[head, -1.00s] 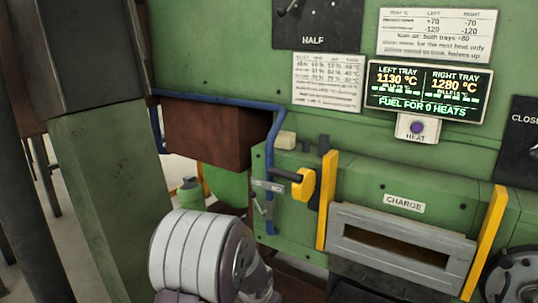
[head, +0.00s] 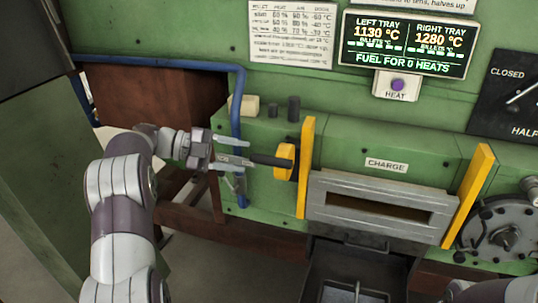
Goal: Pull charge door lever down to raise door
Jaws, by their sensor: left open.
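The charge door lever has a dark rod handle (head: 268,160) and a yellow hub (head: 286,162). It sticks out to the left, roughly level, beside the left yellow guide rail. My left gripper (head: 247,153) is open at the rod's free left end, with its two fingers pointing right. The rod's tip looks level with the fingertips; I cannot tell whether they touch. The charge door (head: 375,221), a grey frame with a dark slot, sits between two yellow rails under the CHARGE label (head: 386,165). My right gripper is not visible.
A blue pipe (head: 237,110) runs down just behind my left gripper. A dark tray (head: 358,262) is below the door. A handwheel (head: 503,237) is at the right. The temperature display (head: 402,44) and HEAT button (head: 397,85) are above.

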